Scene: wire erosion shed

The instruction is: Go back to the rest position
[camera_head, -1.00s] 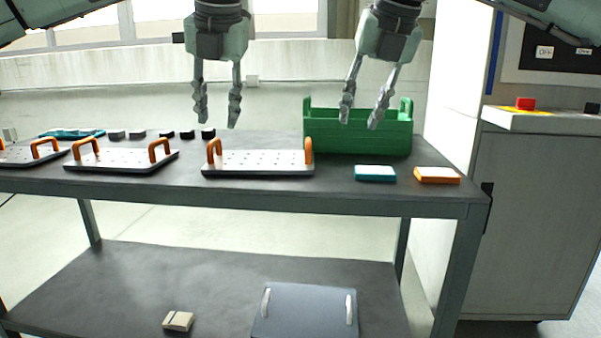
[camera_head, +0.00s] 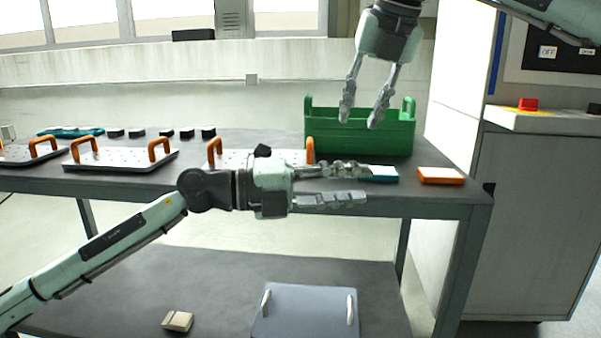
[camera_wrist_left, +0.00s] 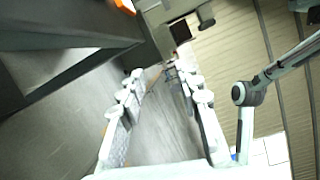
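My left gripper (camera_head: 347,184) is in front of the table's front edge, its fingers pointing right. Its two fingers are apart with nothing between them, and they also show spread in the left wrist view (camera_wrist_left: 160,105). It covers part of the white plate with orange handles (camera_head: 233,157) and part of the teal block (camera_head: 385,174). My right gripper (camera_head: 362,110) hangs fingers down in front of the green crate (camera_head: 360,135). Its fingers are apart and empty.
The dark table (camera_head: 440,198) holds two more handled plates, one of them here (camera_head: 120,158), several small black blocks and an orange block (camera_head: 440,176). A grey-blue panel (camera_head: 308,315) and a small beige block (camera_head: 178,321) lie on the lower shelf. A grey cabinet (camera_head: 530,220) stands at right.

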